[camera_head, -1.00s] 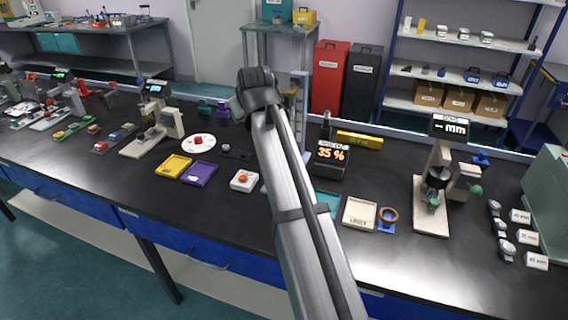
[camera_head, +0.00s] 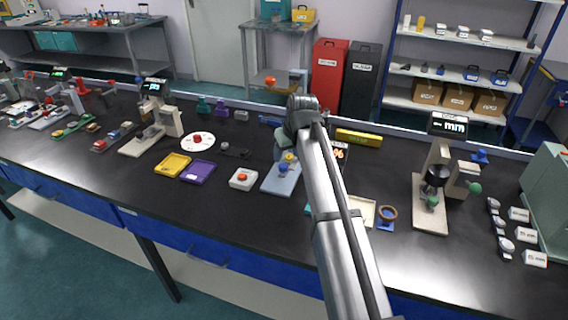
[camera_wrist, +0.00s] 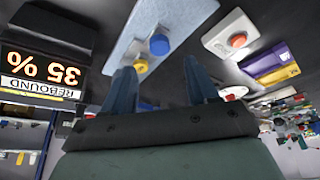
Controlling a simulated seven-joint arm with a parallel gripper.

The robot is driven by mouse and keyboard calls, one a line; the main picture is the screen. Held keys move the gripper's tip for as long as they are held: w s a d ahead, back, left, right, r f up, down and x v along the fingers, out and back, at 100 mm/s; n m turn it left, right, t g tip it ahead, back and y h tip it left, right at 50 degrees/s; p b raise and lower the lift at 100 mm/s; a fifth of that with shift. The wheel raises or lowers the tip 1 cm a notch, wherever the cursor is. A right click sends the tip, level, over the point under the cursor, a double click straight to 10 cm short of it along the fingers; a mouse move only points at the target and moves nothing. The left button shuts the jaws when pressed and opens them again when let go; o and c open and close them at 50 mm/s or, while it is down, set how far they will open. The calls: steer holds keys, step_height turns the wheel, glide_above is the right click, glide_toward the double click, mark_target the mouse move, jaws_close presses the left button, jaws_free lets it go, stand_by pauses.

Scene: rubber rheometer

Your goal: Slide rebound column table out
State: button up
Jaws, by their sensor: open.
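The rebound column's light blue base (camera_head: 281,181) lies on the bench in the middle of the head view, with a blue knob (camera_head: 283,168) and a yellow knob on it. My arm hides part of the device. In the wrist view the base (camera_wrist: 185,14) is at the top, with the blue knob (camera_wrist: 159,44) and yellow knob (camera_wrist: 141,66) just beyond my fingers.
The rebound display (camera_wrist: 40,75), reading 35 %, stands close beside my gripper. A white box with a red button (camera_head: 243,179) and purple (camera_head: 198,172) and yellow (camera_head: 172,164) trays lie to the left. The bench front is mostly clear.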

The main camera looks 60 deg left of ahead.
mark_target(283, 165)
steer(key=x, duration=0.6)
steer(key=shift+a+f, duration=0.2)
steer(key=shift+f, duration=0.05)
steer(key=shift+c, duration=0.3)
jaws_close()
